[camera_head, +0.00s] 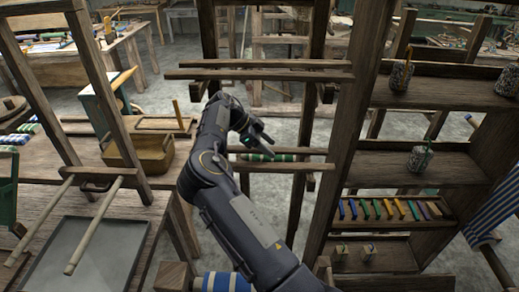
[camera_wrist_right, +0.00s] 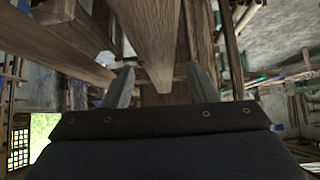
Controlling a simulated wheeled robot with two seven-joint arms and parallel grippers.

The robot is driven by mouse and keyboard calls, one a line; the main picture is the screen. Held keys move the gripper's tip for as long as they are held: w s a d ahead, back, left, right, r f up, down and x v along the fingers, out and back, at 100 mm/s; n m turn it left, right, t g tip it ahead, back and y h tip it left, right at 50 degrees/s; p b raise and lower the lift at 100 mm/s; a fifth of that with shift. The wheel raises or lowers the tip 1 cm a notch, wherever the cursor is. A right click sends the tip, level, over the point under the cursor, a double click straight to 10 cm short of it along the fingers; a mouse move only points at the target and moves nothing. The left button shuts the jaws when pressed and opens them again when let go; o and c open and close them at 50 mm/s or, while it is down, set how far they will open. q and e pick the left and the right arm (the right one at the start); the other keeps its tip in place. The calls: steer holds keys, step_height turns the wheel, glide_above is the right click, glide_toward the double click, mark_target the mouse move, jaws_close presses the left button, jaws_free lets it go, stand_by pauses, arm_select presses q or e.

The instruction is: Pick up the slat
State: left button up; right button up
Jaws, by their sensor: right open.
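Two long wooden slats (camera_head: 260,75) run crosswise, one behind the other, at the top middle of the head view. Which wooden piece is the task's slat I cannot tell. My right gripper (camera_head: 265,148) is below these slats, close to a lower wooden bar with a green roll (camera_head: 288,157). In the right wrist view my right gripper (camera_wrist_right: 161,86) is open, its two fingers apart. A wooden bar (camera_wrist_right: 157,40) shows in the gap between them; whether it touches a finger is not clear. My left gripper is out of view.
A shelf rack (camera_head: 425,165) at the right holds jars and a row of coloured pieces. A table with a wooden basket (camera_head: 140,152) and a grey tray (camera_head: 85,255) is at the left. Upright loom posts (camera_head: 308,180) stand close to my right arm.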

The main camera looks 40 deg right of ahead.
steer(key=shift+c, duration=0.4)
steer(key=c, duration=1)
steer(key=shift+r, duration=0.15)
